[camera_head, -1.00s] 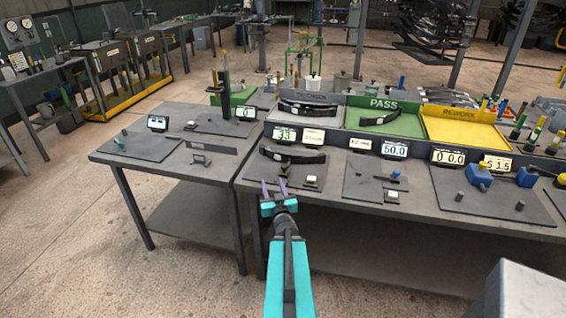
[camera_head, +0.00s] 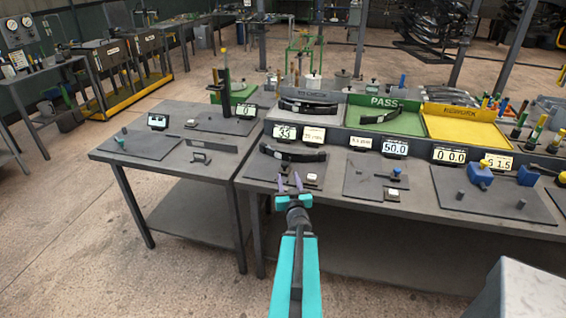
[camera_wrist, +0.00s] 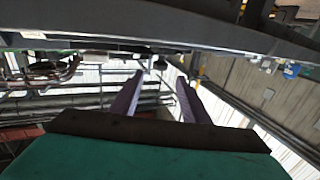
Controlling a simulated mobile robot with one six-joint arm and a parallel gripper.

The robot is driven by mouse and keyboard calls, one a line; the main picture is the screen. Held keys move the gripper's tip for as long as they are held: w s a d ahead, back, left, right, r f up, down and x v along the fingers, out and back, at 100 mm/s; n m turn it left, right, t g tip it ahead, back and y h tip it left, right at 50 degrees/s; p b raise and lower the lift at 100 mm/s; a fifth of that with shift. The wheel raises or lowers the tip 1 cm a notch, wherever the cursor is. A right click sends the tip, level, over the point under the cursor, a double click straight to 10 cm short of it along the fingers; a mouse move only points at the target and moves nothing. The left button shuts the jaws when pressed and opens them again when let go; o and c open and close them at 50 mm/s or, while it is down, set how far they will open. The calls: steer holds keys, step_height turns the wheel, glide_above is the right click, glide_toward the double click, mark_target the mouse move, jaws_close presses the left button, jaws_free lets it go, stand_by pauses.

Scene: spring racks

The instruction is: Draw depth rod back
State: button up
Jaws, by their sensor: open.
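A small gauge with a thin dark rod and a blue knob (camera_head: 396,172), apparently the depth rod, lies on a dark mat (camera_head: 362,184) on the right bench, in front of the 50.0 display (camera_head: 395,147). The rod is too small to tell how far it is drawn. My gripper (camera_head: 290,181) is open and empty at the bench's front edge, left of the rod and apart from it. Its two purple fingers stand spread in the wrist view (camera_wrist: 157,98). The rod cannot be made out in the wrist view.
A black leaf spring (camera_head: 293,153) lies just behind my gripper, with a small white-topped block (camera_head: 313,178) to its right. A green PASS tray (camera_head: 388,121) and a yellow tray (camera_head: 462,125) stand behind the displays. Blue blocks (camera_head: 481,175) stand farther right.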

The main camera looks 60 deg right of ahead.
mark_target(286, 167)
steer(key=shift+w+d+f+b, duration=0.25)
steer(key=shift+w+d+b, duration=0.35)
steer(key=shift+b, duration=2.35)
steer(key=b, duration=0.5)
steer(key=shift+w+d+r, duration=0.1)
steer(key=shift+w+d, duration=0.1)
steer(key=shift+d, duration=0.15)
steer(key=shift+b+x, duration=0.5)
steer(key=shift+x, duration=5.1)
steer(key=shift+r, duration=0.15)
steer(key=shift+c, duration=0.5)
jaws_close()
